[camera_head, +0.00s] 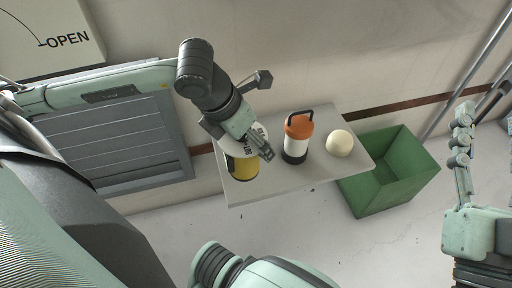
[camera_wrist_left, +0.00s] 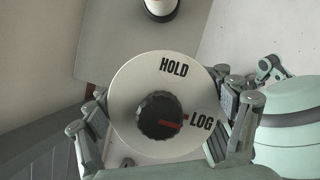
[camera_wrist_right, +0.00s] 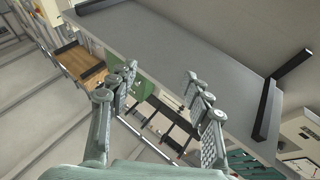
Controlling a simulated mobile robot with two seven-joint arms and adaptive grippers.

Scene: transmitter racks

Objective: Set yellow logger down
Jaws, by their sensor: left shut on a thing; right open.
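The yellow logger (camera_head: 243,170) is a short yellow cylinder with a dark band and a white top, at the left end of a small grey table (camera_head: 235,193). My left gripper (camera_head: 258,148) is shut on it from above. In the left wrist view the logger's round white face (camera_wrist_left: 132,84) reads HOLD and LOG, and the red mark on its black knob points at LOG. The left gripper's fingers (camera_wrist_left: 160,122) stand on both sides of the face. I cannot tell whether its base touches the table. My right gripper (camera_head: 462,150) is open and empty at far right.
An orange-and-white lantern-like canister (camera_head: 297,140) and a cream ball (camera_head: 339,143) stand on the table right of the logger. A green open bin (camera_head: 365,198) is on the floor beyond the table's right end. The right wrist view shows a grey bench top (camera_wrist_right: 190,60).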

